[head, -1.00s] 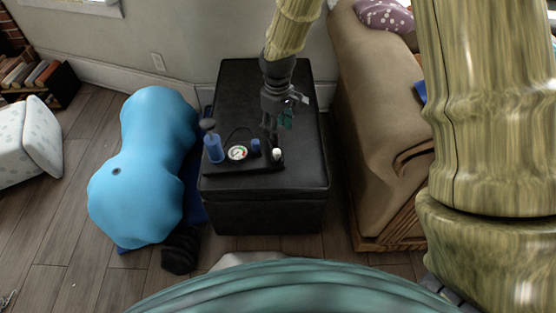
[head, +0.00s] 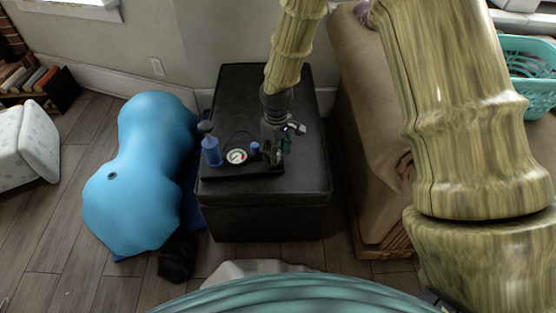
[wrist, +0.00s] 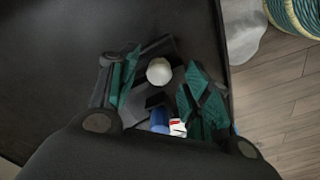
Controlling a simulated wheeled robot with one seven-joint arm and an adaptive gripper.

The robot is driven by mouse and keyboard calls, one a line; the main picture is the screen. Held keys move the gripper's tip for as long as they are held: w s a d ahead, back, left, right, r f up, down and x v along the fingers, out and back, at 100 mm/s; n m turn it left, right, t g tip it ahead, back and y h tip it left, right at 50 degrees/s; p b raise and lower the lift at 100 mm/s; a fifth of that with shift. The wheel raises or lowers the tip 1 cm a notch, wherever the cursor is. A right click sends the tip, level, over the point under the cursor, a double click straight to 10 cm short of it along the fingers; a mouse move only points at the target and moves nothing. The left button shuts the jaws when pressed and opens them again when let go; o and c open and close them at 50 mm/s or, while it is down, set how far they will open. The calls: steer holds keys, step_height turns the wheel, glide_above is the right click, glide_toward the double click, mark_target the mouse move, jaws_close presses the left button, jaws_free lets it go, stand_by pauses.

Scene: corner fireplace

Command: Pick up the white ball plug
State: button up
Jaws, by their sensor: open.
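The white ball plug (wrist: 159,71) shows in the wrist view as a pale rounded knob. It sits between the two teal-padded fingers of my gripper (wrist: 162,80), with dark space on both sides of it. My gripper (head: 273,157) is open and reaches down at the front right of the dark tray (head: 228,171) on the black ottoman (head: 310,172). In the head view the gripper hides the plug.
A blue bottle (head: 212,152), a round gauge (head: 236,156) and a small blue cap (head: 255,147) stand on the tray left of my gripper. A large blue inflatable (head: 135,180) lies left of the ottoman. A brown sofa (head: 375,150) stands right.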

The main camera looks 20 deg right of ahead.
steer(key=shift+f, duration=0.55)
steer(key=shift+c, duration=0.2)
steer(key=c, duration=0.9)
steer(key=shift+r, duration=0.1)
steer(key=shift+c, duration=0.2)
